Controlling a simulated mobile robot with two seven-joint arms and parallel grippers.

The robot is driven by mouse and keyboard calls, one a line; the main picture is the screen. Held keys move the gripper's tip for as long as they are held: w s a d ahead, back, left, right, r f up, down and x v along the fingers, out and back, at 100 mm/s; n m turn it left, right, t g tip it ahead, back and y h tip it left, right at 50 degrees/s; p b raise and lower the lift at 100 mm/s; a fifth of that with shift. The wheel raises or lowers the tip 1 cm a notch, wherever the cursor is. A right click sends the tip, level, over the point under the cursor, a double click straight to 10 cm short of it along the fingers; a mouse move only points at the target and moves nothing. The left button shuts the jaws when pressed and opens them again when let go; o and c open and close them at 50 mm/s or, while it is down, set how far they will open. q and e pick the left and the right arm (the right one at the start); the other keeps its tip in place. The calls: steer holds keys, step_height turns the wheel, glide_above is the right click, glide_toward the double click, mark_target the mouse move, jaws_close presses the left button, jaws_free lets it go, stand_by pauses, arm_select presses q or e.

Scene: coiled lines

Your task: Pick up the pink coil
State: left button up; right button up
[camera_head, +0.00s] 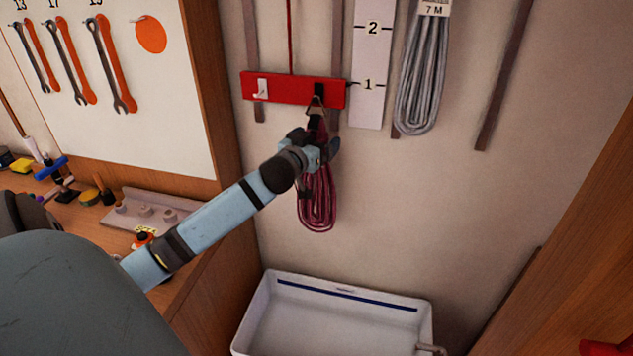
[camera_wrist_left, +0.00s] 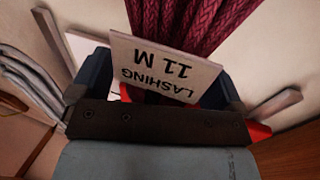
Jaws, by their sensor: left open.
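The pink coil (camera_head: 318,208), a dark pink braided line, hangs from a black hook on a red wall rail (camera_head: 292,90). My left gripper (camera_head: 322,147) is at the coil's upper part and hides some of it. In the left wrist view, the pink coil (camera_wrist_left: 178,28) runs between the open fingers of my left gripper (camera_wrist_left: 157,88). Whether the fingers touch the coil cannot be told. My right gripper is not in view.
A grey coil (camera_head: 423,75) tagged "7 M" hangs to the right, beyond a numbered white board (camera_head: 372,60). An empty white hook (camera_head: 262,88) is on the rail's left. A white basin (camera_head: 255,318) stands below. A workbench with tools (camera_head: 90,222) is at left.

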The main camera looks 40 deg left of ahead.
arm_select(q)
jaws_close()
stand_by(0.4)
steer(key=shift+r, duration=0.15)
steer(key=shift+r, duration=0.75)
steer(key=shift+s+d+f, duration=0.15)
steer(key=shift+s+d, duration=0.1)
steer(key=d+b+v, duration=0.1)
steer(key=d+v, duration=0.1)
steer(key=v, duration=0.6)
steer(key=w+d+b+v, duration=0.1)
steer(key=d+v, duration=0.1)
steer(key=v, duration=0.6)
steer(key=shift+s, duration=0.4)
